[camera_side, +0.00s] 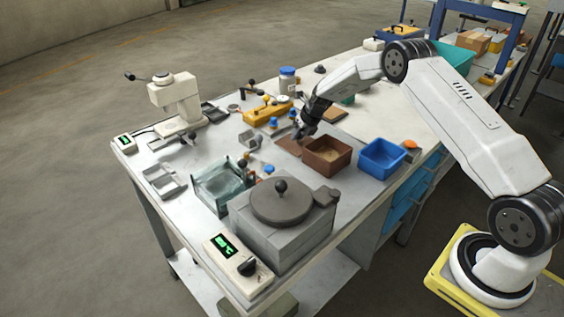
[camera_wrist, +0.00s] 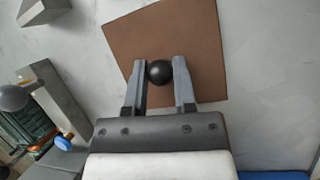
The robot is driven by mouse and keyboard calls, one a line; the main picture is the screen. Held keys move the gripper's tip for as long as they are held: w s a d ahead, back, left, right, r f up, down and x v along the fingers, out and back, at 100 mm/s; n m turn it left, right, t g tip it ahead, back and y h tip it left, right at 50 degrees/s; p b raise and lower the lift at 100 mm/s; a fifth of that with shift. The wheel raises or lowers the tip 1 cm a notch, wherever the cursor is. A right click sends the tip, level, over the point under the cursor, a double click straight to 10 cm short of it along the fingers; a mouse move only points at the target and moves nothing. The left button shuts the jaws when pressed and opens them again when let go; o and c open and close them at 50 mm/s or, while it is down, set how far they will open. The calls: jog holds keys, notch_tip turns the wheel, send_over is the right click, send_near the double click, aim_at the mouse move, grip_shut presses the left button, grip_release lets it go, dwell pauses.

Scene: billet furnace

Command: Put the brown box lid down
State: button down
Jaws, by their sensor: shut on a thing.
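The brown box lid (camera_wrist: 175,35) is a flat brown square with a round black knob (camera_wrist: 160,72) on top. In the wrist view my gripper (camera_wrist: 160,80) is shut on that knob, one finger on each side. In the side view the lid (camera_side: 288,146) appears level, just left of the open brown box (camera_side: 327,156), below my gripper (camera_side: 300,134). I cannot tell whether it touches the table. The box is open on top, with a tan inside.
A blue bin (camera_side: 382,158) stands right of the brown box. A grey furnace with a round lid (camera_side: 281,202) stands in front, a glass tank (camera_side: 220,187) to the left. A yellow block (camera_side: 266,111) and blue-capped items lie behind-left. Bare tabletop (camera_side: 385,110) shows to the back right.

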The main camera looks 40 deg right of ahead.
jog(key=shift+f, duration=0.15)
jog(key=shift+c, duration=2.1)
grip_release()
jog(key=shift+r, duration=0.4)
jog(key=v, duration=1.1)
jog(key=shift+s+r, duration=0.2)
jog(key=shift+s, duration=0.05)
